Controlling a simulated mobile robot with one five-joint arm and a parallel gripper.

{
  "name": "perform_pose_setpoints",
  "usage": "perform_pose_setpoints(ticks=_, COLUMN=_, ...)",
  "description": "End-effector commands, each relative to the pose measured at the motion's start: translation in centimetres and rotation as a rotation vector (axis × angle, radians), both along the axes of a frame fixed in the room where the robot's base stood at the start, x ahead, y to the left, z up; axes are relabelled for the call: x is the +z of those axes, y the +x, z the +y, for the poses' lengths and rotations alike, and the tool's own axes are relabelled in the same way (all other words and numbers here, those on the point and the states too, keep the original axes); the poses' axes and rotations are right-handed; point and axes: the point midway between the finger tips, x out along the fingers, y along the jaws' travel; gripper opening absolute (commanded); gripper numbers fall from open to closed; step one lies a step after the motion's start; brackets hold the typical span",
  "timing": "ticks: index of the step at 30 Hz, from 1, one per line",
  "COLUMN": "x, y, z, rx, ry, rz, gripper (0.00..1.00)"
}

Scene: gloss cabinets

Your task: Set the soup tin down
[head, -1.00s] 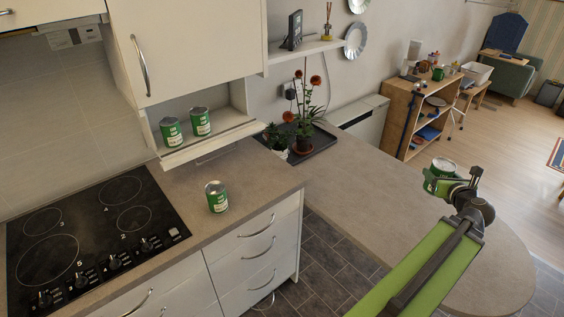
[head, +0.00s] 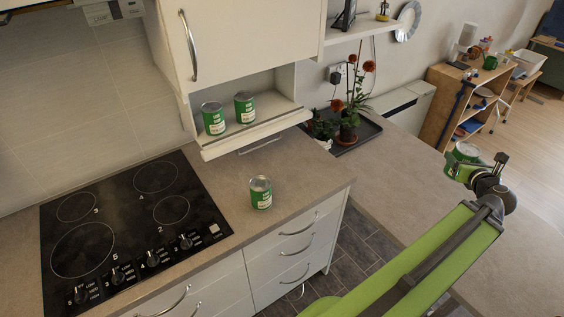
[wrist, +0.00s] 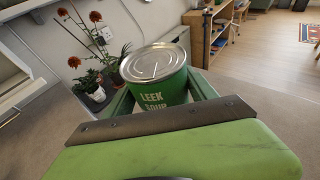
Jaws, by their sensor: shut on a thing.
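My gripper (head: 466,170) is shut on a green soup tin (head: 467,151) with a silver lid, at the right of the head view. In the wrist view the held tin (wrist: 160,85) is upright between the fingers, and its label reads "LEEK SOUP". Its lower part is hidden by my gripper. The tin appears in front of the grey worktop in the head view; I cannot tell its height above it. Another green tin (head: 260,193) stands on the counter right of the hob. Two more tins, one left (head: 213,119) and one right (head: 245,108), stand on the shelf under the wall cabinet.
A black hob (head: 130,225) takes up the left of the counter. Potted plants (head: 348,118) stand on a dark tray (head: 362,132) at the back. The worktop (head: 385,185) between plants and arm is clear. The cabinet (head: 245,50) overhangs the counter.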

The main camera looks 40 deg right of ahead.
Motion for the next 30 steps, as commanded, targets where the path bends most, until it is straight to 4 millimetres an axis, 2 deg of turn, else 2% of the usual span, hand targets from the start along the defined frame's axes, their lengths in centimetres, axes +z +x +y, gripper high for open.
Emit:
perform_pose_setpoints(ticks=2, x=-0.1, y=-0.1, z=-0.1, rx=0.002, ry=0.0, rz=0.0, gripper=0.0)
perform_pose_setpoints(ticks=4, x=-0.4, y=0.7, z=0.0, rx=0.024, ry=0.002, rz=0.0, gripper=0.0)
perform_pose_setpoints(ticks=8, x=-1.3, y=4.5, z=0.7, rx=0.123, ry=0.008, rz=0.002, gripper=0.0)
perform_pose_setpoints(ticks=11, x=-2.4, y=9.0, z=2.0, rx=0.246, ry=0.013, rz=0.006, gripper=0.0)
perform_pose_setpoints(ticks=14, x=-3.5, y=14.2, z=4.1, rx=0.396, ry=0.017, rz=0.009, gripper=0.0)
perform_pose_setpoints(ticks=18, x=-5.0, y=21.8, z=8.4, rx=0.638, ry=0.015, rz=0.01, gripper=0.0)
perform_pose_setpoints(ticks=21, x=-5.7, y=26.1, z=11.7, rx=0.793, ry=0.01, rz=0.006, gripper=0.0)
perform_pose_setpoints(ticks=25, x=-6.1, y=29.5, z=14.8, rx=0.928, ry=0.004, rz=0.001, gripper=0.0)
perform_pose_setpoints(ticks=30, x=-6.2, y=30.9, z=16.5, rx=0.996, ry=0.0, rz=-0.003, gripper=0.0)
